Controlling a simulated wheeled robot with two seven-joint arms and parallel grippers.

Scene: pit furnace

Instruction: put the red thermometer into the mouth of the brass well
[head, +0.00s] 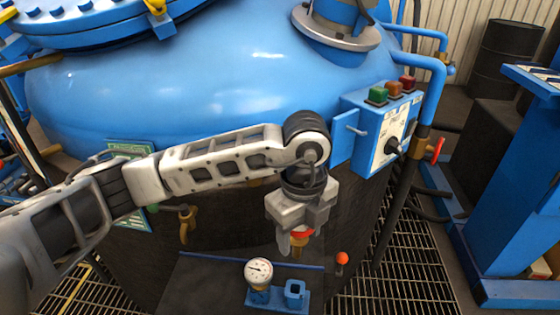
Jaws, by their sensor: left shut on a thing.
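My left gripper (299,238) points down over the dark shelf in front of the blue vessel, its jaws shut on the red thermometer. Only a small red part of the thermometer (301,233) shows between the fingers; the rest is hidden. A brass-coloured piece, seemingly the brass well (298,248), shows right below the red part. I cannot tell whether the thermometer is in its mouth, touching it or just above it. My right gripper is not in view.
A white dial gauge (259,272) and a blue square socket (295,290) stand on the shelf (205,285) in front of the gripper. A red-orange knob (342,258) stands to the right. A blue button box (378,130) is above right. Floor grating (410,275) lies at right.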

